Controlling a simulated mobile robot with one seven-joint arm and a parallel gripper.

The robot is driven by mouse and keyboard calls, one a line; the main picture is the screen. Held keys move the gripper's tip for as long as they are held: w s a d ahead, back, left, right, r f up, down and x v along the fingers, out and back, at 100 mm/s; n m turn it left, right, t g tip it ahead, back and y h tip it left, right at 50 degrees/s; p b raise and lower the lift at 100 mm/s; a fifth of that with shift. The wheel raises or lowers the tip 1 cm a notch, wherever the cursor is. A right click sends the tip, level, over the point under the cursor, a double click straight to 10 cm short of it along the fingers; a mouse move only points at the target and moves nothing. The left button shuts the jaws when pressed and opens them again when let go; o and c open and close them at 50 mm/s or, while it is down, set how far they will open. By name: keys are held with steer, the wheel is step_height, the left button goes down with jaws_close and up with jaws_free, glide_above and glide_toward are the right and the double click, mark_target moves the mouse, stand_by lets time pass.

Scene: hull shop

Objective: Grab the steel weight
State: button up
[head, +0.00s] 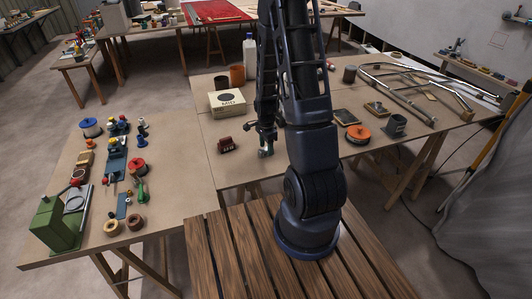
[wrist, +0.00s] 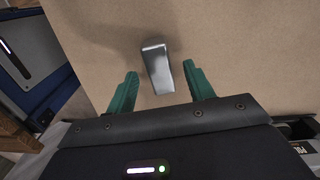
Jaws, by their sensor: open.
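The steel weight (wrist: 157,66) is a smooth grey metal block standing on the tan tabletop (wrist: 215,30) in the wrist view. My gripper (wrist: 160,72) is open, with one green finger on each side of the weight's near end. Gaps show between both fingers and the block, so it is not gripped. In the head view my gripper (head: 265,151) is low over the front edge of the middle table (head: 235,172). There I cannot clearly tell the weight from the fingers.
A dark red block (head: 227,145) lies left of my gripper, and a cream box (head: 227,103) stands behind it. An orange round container (head: 358,134) and a dark cup (head: 396,126) are to the right. The left table (head: 175,205) holds many tools and a green machine (head: 55,224).

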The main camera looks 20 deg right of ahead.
steer(key=shift+f, duration=1.05)
jaws_close()
